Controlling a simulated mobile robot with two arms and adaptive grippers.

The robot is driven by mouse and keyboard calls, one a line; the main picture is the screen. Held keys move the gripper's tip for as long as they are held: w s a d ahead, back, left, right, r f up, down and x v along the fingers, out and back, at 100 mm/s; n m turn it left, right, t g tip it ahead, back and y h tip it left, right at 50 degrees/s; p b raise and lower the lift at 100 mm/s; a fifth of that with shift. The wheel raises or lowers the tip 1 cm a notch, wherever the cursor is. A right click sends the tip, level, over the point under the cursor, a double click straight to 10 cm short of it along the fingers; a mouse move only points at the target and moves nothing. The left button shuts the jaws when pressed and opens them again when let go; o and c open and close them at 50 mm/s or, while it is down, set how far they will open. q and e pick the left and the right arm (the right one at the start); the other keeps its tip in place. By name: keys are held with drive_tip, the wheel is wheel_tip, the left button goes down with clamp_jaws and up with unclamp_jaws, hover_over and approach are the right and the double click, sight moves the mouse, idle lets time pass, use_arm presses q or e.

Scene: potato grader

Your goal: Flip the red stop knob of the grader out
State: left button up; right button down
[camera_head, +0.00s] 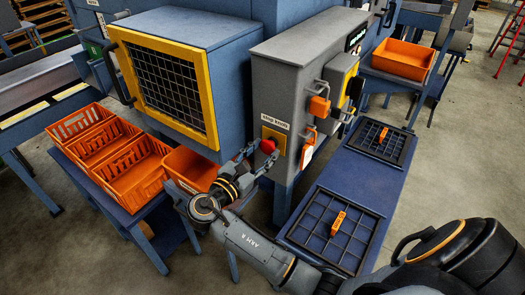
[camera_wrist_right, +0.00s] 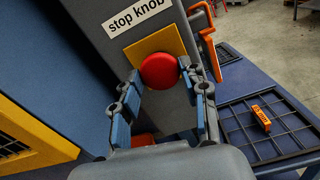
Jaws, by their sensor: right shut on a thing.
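The red stop knob (camera_head: 268,146) sits on a yellow plate (camera_head: 273,138) on the grey panel, under a label reading "stop knob". It also shows in the right wrist view as a round red knob (camera_wrist_right: 159,71) on its yellow plate. My right gripper (camera_head: 262,158) reaches it from the lower left. In the right wrist view its fingers (camera_wrist_right: 161,84) stand on both sides of the knob and close on it. The knob's stem is hidden. My left gripper is not in view.
Orange crates (camera_head: 133,167) stand on a blue table at left. A yellow-framed mesh door (camera_head: 212,120) is left of the panel. Orange-tagged switches (camera_head: 319,106) stick out right of the knob. A blue table with black grids (camera_head: 312,253) is at right.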

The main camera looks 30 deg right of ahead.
drive_tip(key=shift+s+a+r+p, duration=0.15)
drive_tip(key=shift+a+p, duration=0.15)
drive_tip(key=shift+p, duration=0.05)
drive_tip(key=shift+a, duration=0.15)
drive_tip(key=shift+s+a+f, duration=0.1)
drive_tip(key=shift+f, duration=0.1)
drive_tip(key=c, duration=0.7)
unclamp_jaws()
drive_tip(key=shift+a, duration=0.1)
drive_tip(key=shift+a, duration=0.1)
drive_tip(key=v, duration=0.7)
drive_tip(key=shift+s+a, duration=0.15)
